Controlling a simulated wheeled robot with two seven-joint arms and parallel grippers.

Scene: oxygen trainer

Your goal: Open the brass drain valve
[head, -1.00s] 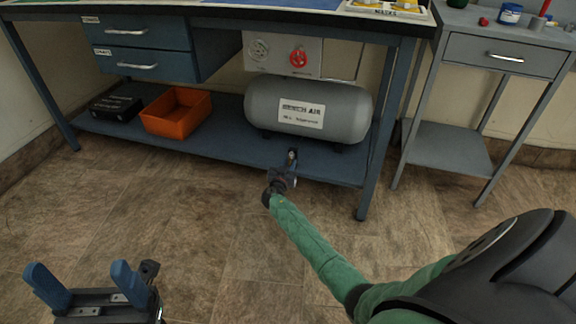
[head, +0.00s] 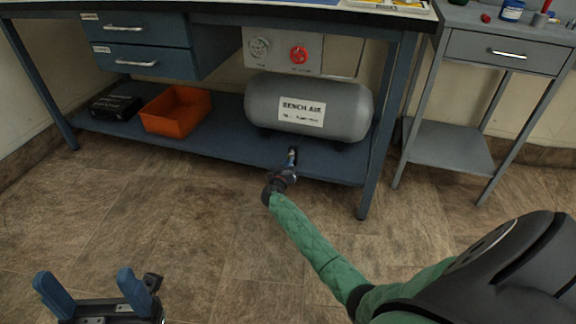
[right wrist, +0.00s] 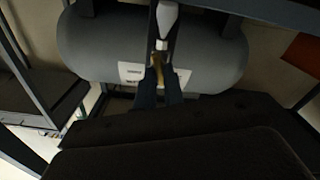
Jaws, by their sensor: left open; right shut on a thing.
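The grey air tank (head: 345,105), labelled BENCH AIR, lies on the lower shelf of the bench. It also shows in the right wrist view (right wrist: 85,45). The brass drain valve (right wrist: 158,62) shows there as a small brass-coloured part in front of the tank; the head view does not show it clearly. My right gripper (right wrist: 158,78) has its blue fingers on either side of the brass part and is shut on it. In the head view my right gripper (head: 292,156) is at the shelf's front edge below the tank. My left gripper (head: 85,285) is open and empty, low at the left.
The lower shelf (head: 225,128) also carries an orange bin (head: 175,110) and a black case (head: 116,106). A panel with a red handwheel (head: 299,54) and a grey one (head: 259,49) is behind the tank. A grey side table (head: 450,145) stands right. The floor is clear.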

